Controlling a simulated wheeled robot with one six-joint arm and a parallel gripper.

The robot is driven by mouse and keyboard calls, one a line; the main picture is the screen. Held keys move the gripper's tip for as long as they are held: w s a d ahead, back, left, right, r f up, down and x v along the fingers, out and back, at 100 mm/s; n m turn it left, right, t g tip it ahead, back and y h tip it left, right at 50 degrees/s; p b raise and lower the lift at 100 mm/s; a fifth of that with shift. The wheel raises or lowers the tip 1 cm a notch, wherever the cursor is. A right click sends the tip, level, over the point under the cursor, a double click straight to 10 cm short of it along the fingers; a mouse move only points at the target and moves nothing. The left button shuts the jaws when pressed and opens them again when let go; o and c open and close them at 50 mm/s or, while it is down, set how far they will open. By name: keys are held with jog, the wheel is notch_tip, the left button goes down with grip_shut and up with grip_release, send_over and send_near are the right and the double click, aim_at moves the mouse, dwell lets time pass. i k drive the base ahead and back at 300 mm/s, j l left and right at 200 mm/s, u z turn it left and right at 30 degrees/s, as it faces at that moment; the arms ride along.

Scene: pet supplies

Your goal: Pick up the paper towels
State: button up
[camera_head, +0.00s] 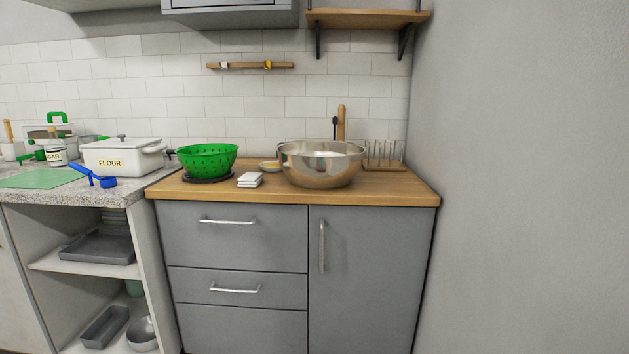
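A small stack of folded white sheets (249,180), which look like the paper towels, lies on the wooden counter (215,193) near its front edge. It sits between a green colander (208,160) on its left and a large shiny metal bowl (320,166) on its right. The stack is fully visible, with its top free. My gripper is not in view.
A small dish (270,166) stands behind the stack, and a rack (384,155) stands at the right by the grey wall (530,180). A white flour box (120,157) and blue scoop (104,181) are on the stone counter at left. Grey drawers (237,255) have protruding handles.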

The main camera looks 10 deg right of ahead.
aim_at(249, 180)
jog(key=i+l, duration=0.1)
jog(key=i, duration=1.4)
jog(key=i+l+u, duration=0.1)
jog(key=i, duration=0.6)
